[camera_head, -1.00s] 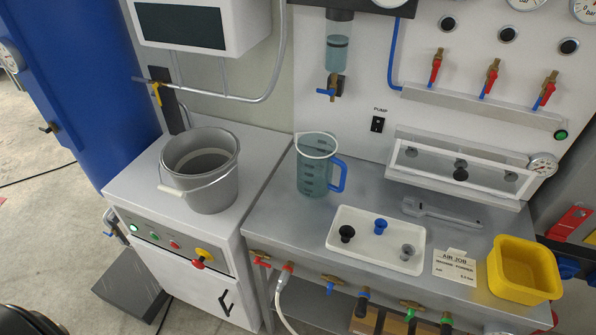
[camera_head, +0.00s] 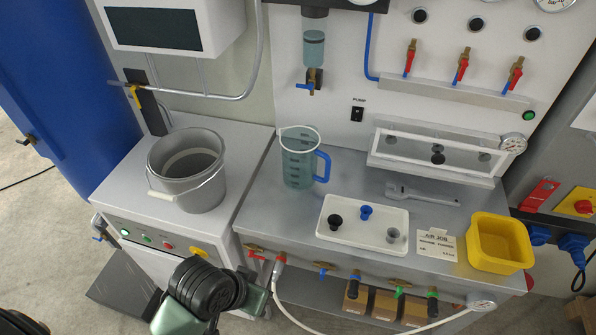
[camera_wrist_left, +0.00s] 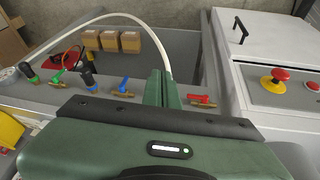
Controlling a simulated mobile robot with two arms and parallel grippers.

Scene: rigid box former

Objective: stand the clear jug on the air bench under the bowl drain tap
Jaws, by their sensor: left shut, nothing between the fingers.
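The clear jug (camera_head: 299,160), with a blue handle on its right and dark scale marks, stands upright on the air bench (camera_head: 265,215), near its left rear. The bowl drain tap (camera_head: 312,82), brass with a blue lever, hangs on the panel above and behind it, below a clear bowl (camera_head: 314,48). I cannot tell whether the jug's mouth is exactly under the outlet. My left gripper, its two green fingers (camera_wrist_left: 164,88) together and empty in the left wrist view, is low by the bench's front, apart from the jug. My right gripper is not in view.
A grey bucket (camera_head: 187,170) stands on the white cabinet to the left. A white tray (camera_head: 362,236) with small fittings, a spanner (camera_head: 420,197) and a yellow bin (camera_head: 499,243) lie to the jug's right. Valves and a white hose (camera_head: 300,325) project along the front.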

